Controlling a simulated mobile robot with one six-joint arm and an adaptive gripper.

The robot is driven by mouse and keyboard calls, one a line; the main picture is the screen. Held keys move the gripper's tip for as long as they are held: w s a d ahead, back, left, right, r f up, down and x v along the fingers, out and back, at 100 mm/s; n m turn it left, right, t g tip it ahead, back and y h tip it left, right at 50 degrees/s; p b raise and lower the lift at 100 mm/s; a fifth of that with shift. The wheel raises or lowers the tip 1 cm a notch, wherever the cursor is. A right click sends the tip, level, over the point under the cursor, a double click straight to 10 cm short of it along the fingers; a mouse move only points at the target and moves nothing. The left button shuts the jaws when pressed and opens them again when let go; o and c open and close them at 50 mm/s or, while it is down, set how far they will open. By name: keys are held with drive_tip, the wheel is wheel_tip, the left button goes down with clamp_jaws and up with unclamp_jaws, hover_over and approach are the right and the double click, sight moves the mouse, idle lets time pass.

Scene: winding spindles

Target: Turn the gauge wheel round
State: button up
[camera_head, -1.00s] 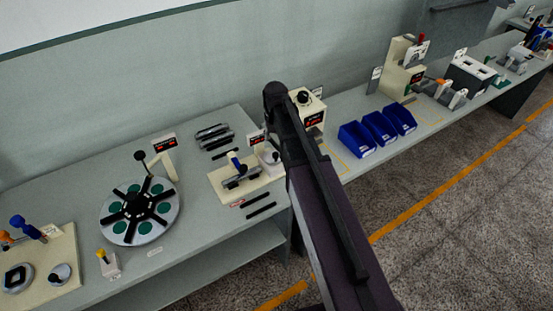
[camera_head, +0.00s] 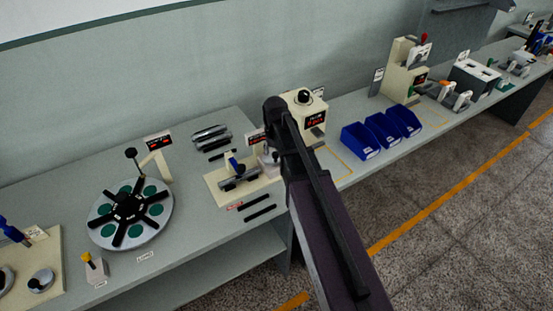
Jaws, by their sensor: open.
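A round grey wheel (camera_head: 104,238) with black spokes and several green discs lies flat on the bench at the left; I take it for the gauge wheel. A cream post with a dark display (camera_head: 158,141) stands behind it, and a black ball-topped lever (camera_head: 131,154) rises at its far edge. My arm reaches up from the bottom right to the middle of the picture, well right of the wheel and apart from it. My gripper does not show; the arm hides what lies behind its end.
A cream fixture plate (camera_head: 214,198) with a blue-handled clamp sits between wheel and arm. A small yellow-topped block (camera_head: 95,269) stands in front of the wheel. A cream box with a black knob (camera_head: 303,97) and blue bins (camera_head: 358,141) are to the right.

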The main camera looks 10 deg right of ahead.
drive_tip(key=shift+f+b, duration=0.35)
drive_tip(key=shift+f, duration=0.2)
clamp_jaws()
